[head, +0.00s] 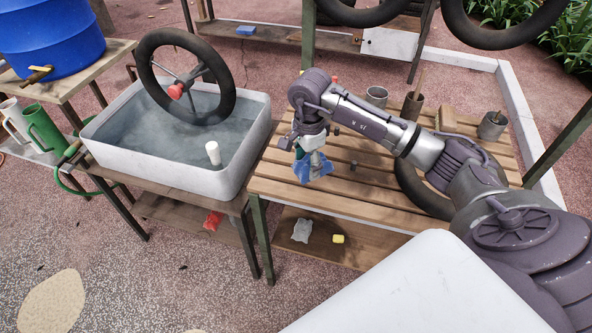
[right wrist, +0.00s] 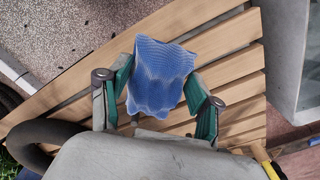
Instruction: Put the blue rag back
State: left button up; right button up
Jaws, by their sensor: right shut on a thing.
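The blue rag (head: 314,168) hangs from my right gripper (head: 309,152) above the slatted wooden table (head: 340,200), near its left end. In the right wrist view the blue rag (right wrist: 158,75) spreads between the two green-sided fingers of my right gripper (right wrist: 158,98). The gripper is shut on the rag. The rag looks bunched and draped; I cannot tell whether its lower edge touches the slats. My left gripper is not in view.
A water-filled basin (head: 255,135) with a wheel (head: 186,75) stands left of the table. A grey rag (head: 302,230) and a yellow sponge-like block (head: 338,239) lie on the lower shelf (head: 372,252). Cups (head: 377,96) and a tyre (head: 415,195) occupy the table's right part.

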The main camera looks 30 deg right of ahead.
aim_at(296, 157)
jog(key=w+f, duration=0.1)
jog(key=w+a, duration=0.1)
jog(key=shift+w+a+f, duration=0.3)
jog(key=shift+w+f, duration=0.05)
jog(key=shift+f, duration=0.05)
notch_tip(296, 157, down, 4)
jog(key=shift+r+p, duration=0.15)
jog(key=shift+p, duration=0.45)
jog(key=shift+f, duration=0.3)
jog(key=o, duration=1.1)
jog(key=shift+r, duration=0.2)
notch_tip(296, 157, up, 12)
jog(key=shift+f+b, duration=0.1)
jog(key=shift+b, duration=0.9)
